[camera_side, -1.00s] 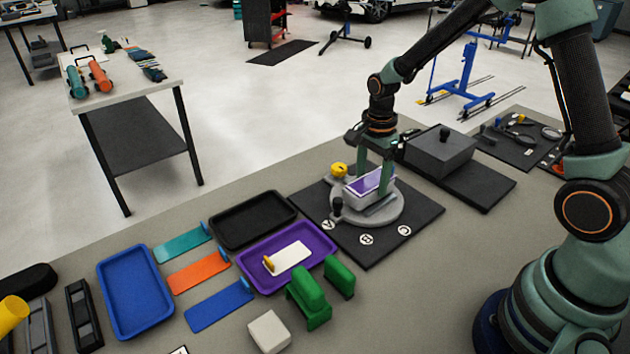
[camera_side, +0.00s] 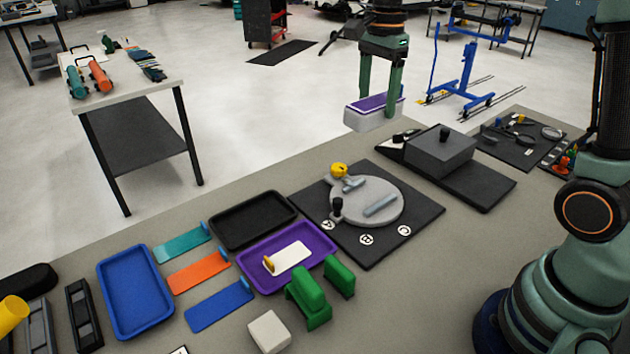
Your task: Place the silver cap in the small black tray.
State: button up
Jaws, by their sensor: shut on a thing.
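A purple tray (camera_side: 272,279) holding a white card adjoins the black tray. Green blocks (camera_side: 308,298), a blue tray (camera_side: 136,290) and a grey box (camera_side: 441,150) stand around.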

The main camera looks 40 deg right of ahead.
jog(key=w+a+f, duration=0.1)
jog(key=w+a, duration=0.5)
jog(key=a, duration=0.5)
jog(key=w+a+f, duration=0.2)
jog(key=w+a, duration=0.4)
jog(key=a, duration=0.6)
jog(key=f, duration=1.9)
jog(key=shift+s+f, duration=0.15)
jog(key=shift+s, duration=0.1)
jog(key=shift+f, duration=0.15)
jog(key=o, duration=1.4)
jog(key=shift+o, duration=0.2)
